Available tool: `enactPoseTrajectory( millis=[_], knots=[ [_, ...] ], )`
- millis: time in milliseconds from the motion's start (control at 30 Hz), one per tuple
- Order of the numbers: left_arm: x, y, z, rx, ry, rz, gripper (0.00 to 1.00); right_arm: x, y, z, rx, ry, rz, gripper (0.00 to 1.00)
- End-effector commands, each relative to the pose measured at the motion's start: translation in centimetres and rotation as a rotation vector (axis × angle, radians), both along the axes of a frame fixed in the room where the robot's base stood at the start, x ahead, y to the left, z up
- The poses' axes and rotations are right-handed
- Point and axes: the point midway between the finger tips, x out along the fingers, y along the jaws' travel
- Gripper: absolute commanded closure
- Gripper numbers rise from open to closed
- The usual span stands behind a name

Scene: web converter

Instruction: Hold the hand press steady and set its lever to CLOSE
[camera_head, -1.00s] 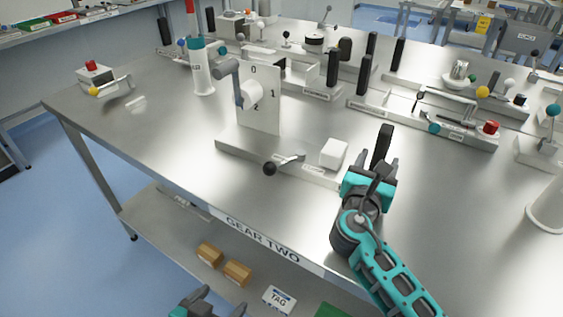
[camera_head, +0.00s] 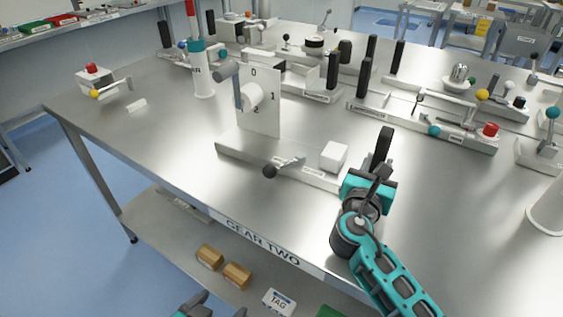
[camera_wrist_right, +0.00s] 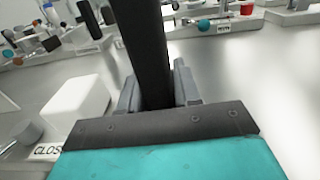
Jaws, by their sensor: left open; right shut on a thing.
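The hand press has a long pale base (camera_head: 240,150) near the table's front edge. A short lever with a black ball knob (camera_head: 270,171) points left along it, beside a white block (camera_head: 334,155). An upright black handle (camera_head: 384,143) stands at the base's right end. My right gripper (camera_head: 377,170) is shut on this handle, which also shows between its fingers in the right wrist view (camera_wrist_right: 150,50). A partly cut-off label reading "CLOS" (camera_wrist_right: 48,152) lies beside the block there. My left gripper (camera_head: 207,303) is open and empty at the bottom edge, low in front of the table; only its tip shows.
An upright panel (camera_head: 260,105) marked 0, 1, 2 with a grey crank rises behind the base. A white post with a teal band (camera_head: 202,80) stands behind left. Several other lever fixtures fill the back and right. The table's front left (camera_head: 150,130) is mostly clear.

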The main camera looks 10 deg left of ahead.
Motion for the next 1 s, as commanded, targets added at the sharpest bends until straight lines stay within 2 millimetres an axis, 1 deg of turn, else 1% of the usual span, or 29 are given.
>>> enactPoseTrajectory(
  millis=[367,400,467,1000],
  knots=[
    [0.1,0.0,0.1,0.0,-0.002,0.0,0.15,0.0,0.0,-0.1,-0.001,0.001,0.0,1.0],
    [0.1,0.0,0.1,0.0,-0.002,0.0,0.15,0.1,0.1,0.5,0.011,-0.011,0.001,1.0],
    [0.1,0.0,0.1,-0.001,-0.003,0.0,0.15,0.1,0.1,0.5,0.011,-0.011,0.001,1.0],
    [0.3,0.0,0.2,0.0,-0.007,0.0,0.15,0.0,0.0,-0.6,0.007,-0.002,0.001,1.0]
  ],
)
